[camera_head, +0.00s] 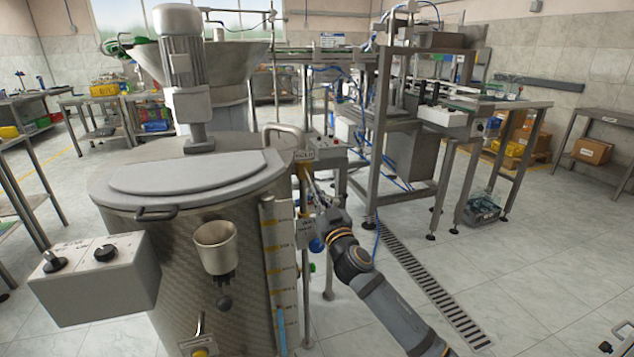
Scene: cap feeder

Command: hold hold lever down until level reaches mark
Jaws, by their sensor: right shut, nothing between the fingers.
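A large steel tank (140,235) with a grey lid stands at the left. A small plate reading HOLD (303,156) sits at its right rim, close to a pale curved handle (287,132). I cannot tell for sure which part is the lever. A level gauge (278,240) with several marks runs down the tank's right side; a blue column (281,330) shows low in it. My right gripper (312,190) is shut and empty, just below the HOLD plate. Its fingertips are small and partly lost against the fittings, so contact is unclear. My left gripper is out of view.
A grey control box (95,280) with knobs juts out at the lower left. A cup-shaped funnel (215,247) is on the tank's front. A steel machine frame (385,140) stands behind my right arm. A floor drain (430,285) crosses open floor at the right.

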